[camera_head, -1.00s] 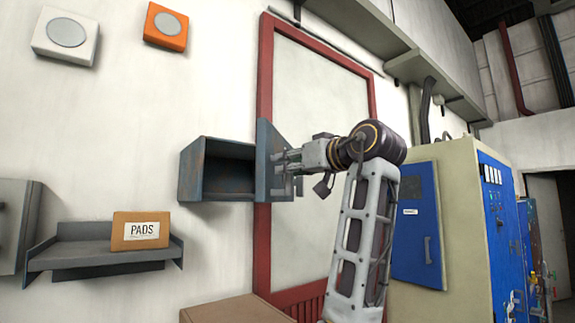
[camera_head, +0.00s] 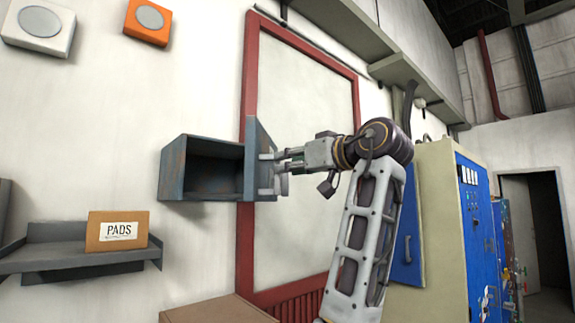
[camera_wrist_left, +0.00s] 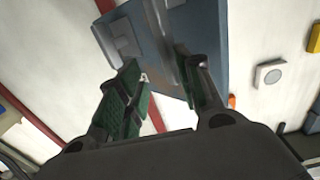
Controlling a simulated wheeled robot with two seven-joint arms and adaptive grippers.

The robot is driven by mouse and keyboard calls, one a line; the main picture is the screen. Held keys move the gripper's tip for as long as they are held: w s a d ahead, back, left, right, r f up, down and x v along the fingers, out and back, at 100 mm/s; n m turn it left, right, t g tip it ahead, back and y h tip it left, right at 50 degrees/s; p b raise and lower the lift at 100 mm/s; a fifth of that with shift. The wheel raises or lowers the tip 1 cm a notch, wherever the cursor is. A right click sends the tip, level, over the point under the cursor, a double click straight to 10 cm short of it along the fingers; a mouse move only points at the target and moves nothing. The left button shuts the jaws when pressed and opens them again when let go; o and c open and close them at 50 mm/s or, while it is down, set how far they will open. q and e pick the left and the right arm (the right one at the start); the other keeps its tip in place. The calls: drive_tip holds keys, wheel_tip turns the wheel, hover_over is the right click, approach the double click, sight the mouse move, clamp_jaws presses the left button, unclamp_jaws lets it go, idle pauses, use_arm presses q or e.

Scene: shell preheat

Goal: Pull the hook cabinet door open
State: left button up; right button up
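The hook cabinet (camera_head: 172,165) is a worn blue-grey box on the wall, and its dark inside shows in the head view. Its door (camera_head: 258,135) stands open, swung out from the cabinet's right side. My left gripper (camera_head: 268,172) is at the outer face of the door, with its fingers apart. In the left wrist view, the gripper's green-padded fingers (camera_wrist_left: 160,85) are spread, and the door panel (camera_wrist_left: 205,30) lies beyond and between them. I cannot tell whether a finger touches the door. My right gripper is not in view.
A grey shelf (camera_head: 70,262) with a PADS box (camera_head: 117,231) is at lower left. A red-framed panel (camera_head: 305,130) is on the wall behind the door. A cream and blue electrical cabinet (camera_head: 435,215) stands at right. A brown box top (camera_head: 215,310) is below.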

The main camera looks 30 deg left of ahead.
use_arm(q)
drive_tip(key=w+d, duration=0.1)
drive_tip(key=d, duration=0.7)
drive_tip(key=shift+w, duration=0.2)
idle(1.0)
drive_tip(key=shift+a, duration=0.1)
idle(0.4)
